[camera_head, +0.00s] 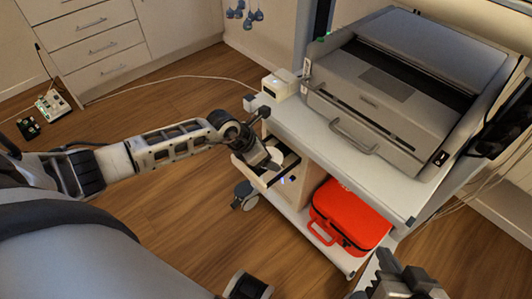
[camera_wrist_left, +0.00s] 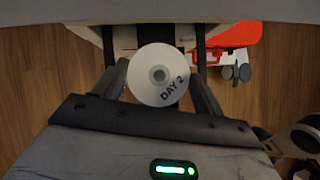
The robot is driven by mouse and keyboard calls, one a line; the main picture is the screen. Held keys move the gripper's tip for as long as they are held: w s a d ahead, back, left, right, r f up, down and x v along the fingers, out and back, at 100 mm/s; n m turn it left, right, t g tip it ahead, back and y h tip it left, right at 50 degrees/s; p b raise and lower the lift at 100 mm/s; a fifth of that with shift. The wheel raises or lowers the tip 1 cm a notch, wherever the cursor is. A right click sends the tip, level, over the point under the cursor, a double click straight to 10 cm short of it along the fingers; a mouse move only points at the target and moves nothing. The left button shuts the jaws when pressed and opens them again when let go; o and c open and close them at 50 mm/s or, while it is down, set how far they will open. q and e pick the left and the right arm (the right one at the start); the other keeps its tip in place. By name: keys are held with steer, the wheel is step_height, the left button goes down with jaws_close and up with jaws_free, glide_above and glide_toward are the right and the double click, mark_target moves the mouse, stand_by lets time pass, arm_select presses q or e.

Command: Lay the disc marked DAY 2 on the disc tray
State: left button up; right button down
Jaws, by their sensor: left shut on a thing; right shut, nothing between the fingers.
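The disc marked DAY 2 (camera_wrist_left: 150,92) is silvery white with a centre hole, and its lettering is readable in the left wrist view. My left gripper (camera_wrist_left: 158,68) has a finger on each side of it and is shut on it. In the head view the left gripper (camera_head: 266,158) and the pale disc (camera_head: 276,156) are over a pulled-out tray with a dark inside (camera_head: 290,162), beneath the cart's top. The gripper hides part of this tray; I cannot tell whether the disc touches it. My right gripper (camera_head: 400,284) is shut and empty at the lower right.
A large grey machine (camera_head: 385,90) with a front handle stands on the white cart top (camera_head: 290,118). A small cream box (camera_head: 280,84) sits at its left corner. A red case (camera_head: 350,212) lies on the lower shelf. Wooden floor (camera_head: 180,235) is open left of the cart.

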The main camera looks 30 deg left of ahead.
arm_select(q)
steer(key=o, duration=0.8)
arm_select(e)
steer(key=shift+w, duration=0.1)
steer(key=shift+r, duration=0.1)
arm_select(q)
steer(key=p+v, duration=0.1)
steer(key=v, duration=0.1)
steer(key=shift+a+r, duration=0.1)
steer(key=shift+r, duration=0.15)
steer(key=shift+p+v, duration=1.9)
steer(key=shift+v, duration=4.85)
arm_select(e)
steer(key=shift+s+d+r+h, duration=0.25)
steer(key=shift+d+r, duration=0.2)
steer(key=shift+r, duration=0.15)
steer(key=shift+s+d+r+h, duration=0.15)
steer(key=shift+s+d+r, duration=0.1)
steer(key=shift+d+r, duration=0.3)
